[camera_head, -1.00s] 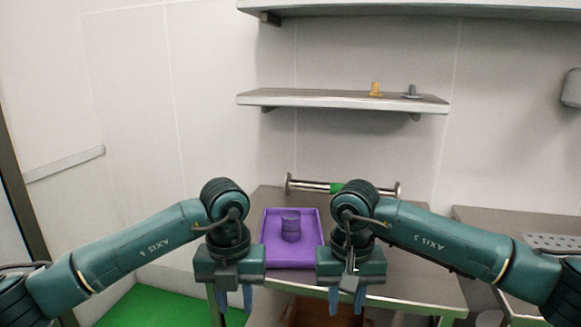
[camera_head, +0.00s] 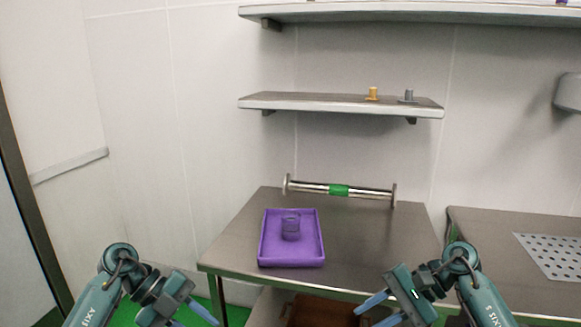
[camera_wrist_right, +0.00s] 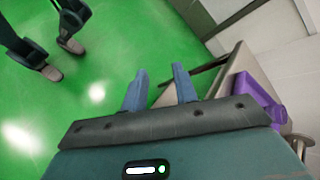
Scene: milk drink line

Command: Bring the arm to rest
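My left gripper (camera_head: 195,317) is low at the left of the head view, in front of the table, its blue fingers apart and partly cut off by the lower edge. My right gripper (camera_head: 372,312) is low right of centre, in front of the table edge. Its two blue fingers are apart and empty; they also show in the right wrist view (camera_wrist_right: 159,90) over the green floor.
The steel table (camera_head: 370,245) is bare right of the tray. A metal bar with a green middle (camera_head: 339,190) is at its back. A wall shelf (camera_head: 320,103) holds a yellow and a grey item. A perforated plate (camera_head: 555,257) lies on the right counter.

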